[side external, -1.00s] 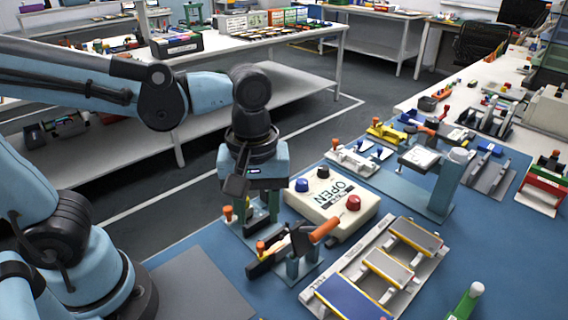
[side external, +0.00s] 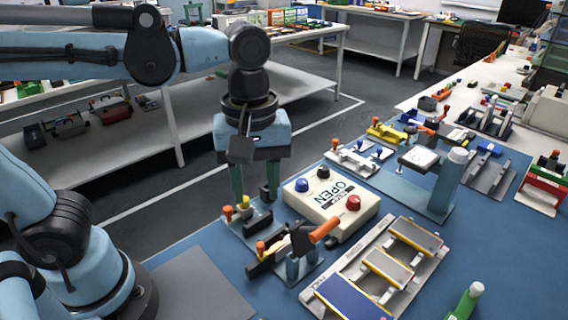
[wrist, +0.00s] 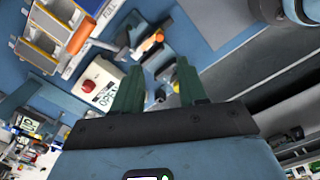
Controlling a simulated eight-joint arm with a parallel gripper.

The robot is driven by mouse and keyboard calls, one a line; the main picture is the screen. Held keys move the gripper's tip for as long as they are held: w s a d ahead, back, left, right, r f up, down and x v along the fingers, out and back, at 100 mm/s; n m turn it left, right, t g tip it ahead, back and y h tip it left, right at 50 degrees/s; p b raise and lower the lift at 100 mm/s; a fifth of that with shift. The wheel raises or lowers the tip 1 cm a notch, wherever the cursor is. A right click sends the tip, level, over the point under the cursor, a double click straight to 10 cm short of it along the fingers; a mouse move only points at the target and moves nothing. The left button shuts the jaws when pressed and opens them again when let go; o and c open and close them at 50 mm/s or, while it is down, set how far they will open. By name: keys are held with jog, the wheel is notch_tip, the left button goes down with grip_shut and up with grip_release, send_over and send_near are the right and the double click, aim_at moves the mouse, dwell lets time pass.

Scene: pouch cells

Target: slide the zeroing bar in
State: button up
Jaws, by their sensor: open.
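My gripper (side external: 255,196) is open, pointing down above a small fixture (side external: 252,228) at the left end of the blue bench. A yellow part (side external: 243,202) shows between the fingers, with an orange knob (side external: 228,212) to its left. In the wrist view the open fingers (wrist: 160,66) straddle part of the fixture, and nothing is clearly held. I cannot tell for sure which part is the zeroing bar. A neighbouring fixture with an orange-handled lever (side external: 324,230) stands just in front.
A cream box marked OPEN (side external: 330,208) with blue, black and red buttons stands right of the gripper. A white rack (side external: 345,268) with several flat cells lies in front of it. A post-mounted stand (side external: 432,185) is farther right. The grey mat (side external: 200,285) is clear.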

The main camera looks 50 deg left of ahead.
aim_at(260, 244)
jog(key=shift+f+n, duration=2.3)
jog(key=shift+f, duration=0.75)
jog(key=shift+f+n, duration=2.3)
jog(key=shift+f, duration=0.7)
grip_shut()
